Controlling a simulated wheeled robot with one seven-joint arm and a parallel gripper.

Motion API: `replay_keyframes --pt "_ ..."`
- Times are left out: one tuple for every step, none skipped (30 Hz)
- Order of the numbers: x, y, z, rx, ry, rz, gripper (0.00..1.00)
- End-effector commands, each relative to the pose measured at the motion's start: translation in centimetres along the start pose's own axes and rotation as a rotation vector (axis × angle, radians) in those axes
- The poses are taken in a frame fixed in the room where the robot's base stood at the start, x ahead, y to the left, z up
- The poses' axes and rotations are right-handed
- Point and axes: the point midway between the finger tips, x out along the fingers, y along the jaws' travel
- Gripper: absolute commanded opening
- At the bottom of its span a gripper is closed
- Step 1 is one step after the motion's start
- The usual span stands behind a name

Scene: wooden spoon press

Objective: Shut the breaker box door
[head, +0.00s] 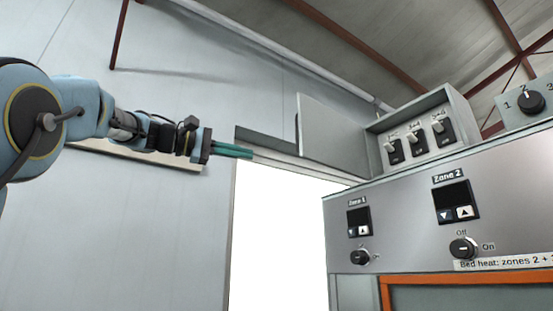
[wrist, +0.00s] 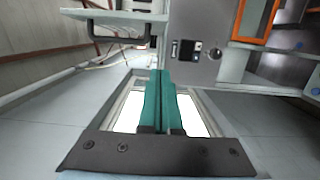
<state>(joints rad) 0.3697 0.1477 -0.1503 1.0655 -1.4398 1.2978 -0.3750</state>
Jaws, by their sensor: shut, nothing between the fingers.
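The breaker box (head: 445,112) sits on top of the press at the right of the head view, with three switches visible inside. Its flat grey door (head: 335,138) stands open, swung out to the left of the box. My gripper (head: 250,153), with teal fingers, is left of the door in the picture, pointing right, with a visible gap between them. The fingers are together and empty, also in the wrist view (wrist: 161,73). At the top of the wrist view, a pale panel with a black handle (wrist: 118,38) appears to be the door; the switches are hidden there.
The press's control panel (head: 400,215) with zone displays and knobs lies below the box. An orange frame (head: 470,281) is under it. A bright opening (head: 280,235) in the grey wall (head: 150,230) lies behind. The space around my fingers looks clear.

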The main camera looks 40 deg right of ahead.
Motion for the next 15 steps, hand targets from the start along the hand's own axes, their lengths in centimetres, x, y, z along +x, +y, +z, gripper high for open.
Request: replay_keyframes --pt "0.4 0.3 0.2 0.000 -0.007 0.004 0.00" --pt "0.7 0.4 0.2 0.000 -0.008 0.005 0.00" --pt "1.2 0.5 0.2 -0.001 -0.008 0.005 0.00" --pt "1.6 0.5 0.2 -0.001 -0.008 0.004 0.00" --pt "2.1 0.5 0.2 -0.002 -0.007 0.003 0.00" --pt "2.9 0.5 0.2 -0.003 -0.008 0.003 0.00" --pt "3.5 0.6 0.2 -0.003 -0.008 0.003 0.00" --pt "4.1 0.6 0.2 -0.003 -0.008 0.003 0.00" --pt "5.0 0.6 0.3 -0.002 -0.009 0.003 0.00" --pt "5.6 0.7 0.2 -0.002 -0.008 0.003 0.00" --pt "6.2 0.7 0.2 -0.003 -0.008 0.003 0.00" --pt "7.1 0.7 0.2 -0.002 -0.007 0.002 0.00" --pt "7.7 0.6 0.2 -0.002 -0.006 0.001 0.00" --pt "8.3 0.6 0.2 -0.003 -0.006 0.001 0.00" --pt "9.1 0.6 0.1 -0.003 -0.006 0.001 0.00"
